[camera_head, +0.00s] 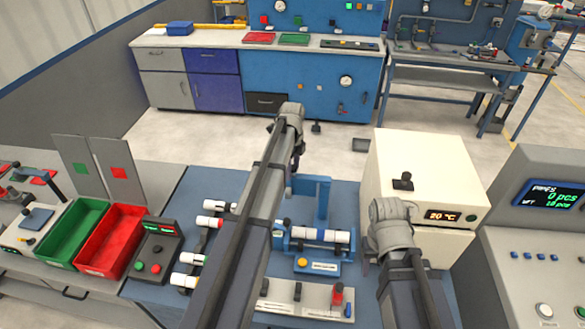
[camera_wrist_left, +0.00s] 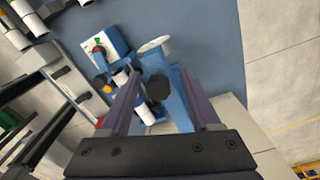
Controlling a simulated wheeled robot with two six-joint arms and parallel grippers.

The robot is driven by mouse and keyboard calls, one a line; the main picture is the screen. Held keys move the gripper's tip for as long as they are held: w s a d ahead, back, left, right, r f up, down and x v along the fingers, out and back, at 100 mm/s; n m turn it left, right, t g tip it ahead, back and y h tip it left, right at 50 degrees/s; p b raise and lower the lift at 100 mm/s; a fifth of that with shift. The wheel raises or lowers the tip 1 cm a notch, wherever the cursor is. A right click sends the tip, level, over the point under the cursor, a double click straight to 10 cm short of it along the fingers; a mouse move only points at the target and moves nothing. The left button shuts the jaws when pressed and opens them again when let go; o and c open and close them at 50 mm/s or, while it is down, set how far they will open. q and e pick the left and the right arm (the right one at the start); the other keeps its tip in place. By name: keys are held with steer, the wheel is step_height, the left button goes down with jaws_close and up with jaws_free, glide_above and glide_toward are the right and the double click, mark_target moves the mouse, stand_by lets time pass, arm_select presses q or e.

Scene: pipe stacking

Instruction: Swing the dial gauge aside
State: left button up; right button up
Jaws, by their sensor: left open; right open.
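A white round disc, which looks like the dial gauge (camera_wrist_left: 154,46), stands beside the blue upright of the fixture in the left wrist view. I cannot make it out in the head view. The blue fixture (camera_head: 312,193) holds a white pipe (camera_head: 318,234) lying across it. My left gripper (camera_wrist_left: 153,82) is open above the fixture, with a black knob (camera_wrist_left: 158,88) and the blue upright showing between its fingers. In the head view my left gripper (camera_head: 297,152) is partly hidden by its wrist. My right gripper (camera_head: 368,250) is mostly hidden by its arm, right of the fixture.
A cream box reading 20 °C (camera_head: 420,170) stands close to my right arm. White pipes (camera_head: 187,258) lie in a rack at left, near green (camera_head: 72,228) and red (camera_head: 108,240) bins. A panel with switches (camera_head: 305,298) lies in front of the fixture.

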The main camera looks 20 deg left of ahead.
arm_select(q)
steer(key=shift+r, duration=0.1)
step_height(320, 180, up, 8)
steer(key=p, duration=0.8)
steer(key=shift+f, duration=0.2)
steer(key=shift+d+f, duration=0.1)
steer(key=s+d+f+n+b, duration=0.4)
steer(key=s+d+n, duration=0.1)
steer(key=s, duration=0.4)
steer(key=s+d+f+n+b, duration=0.5)
steer(key=s+d, duration=0.3)
steer(key=s, duration=0.1)
steer(key=s+d+f+n+y+b, duration=0.1)
steer(key=s+d+f+n+b, duration=0.4)
steer(key=s, duration=0.5)
steer(key=shift+d+n, duration=0.3)
steer(key=shift+d, duration=0.85)
steer(key=shift+s, duration=0.1)
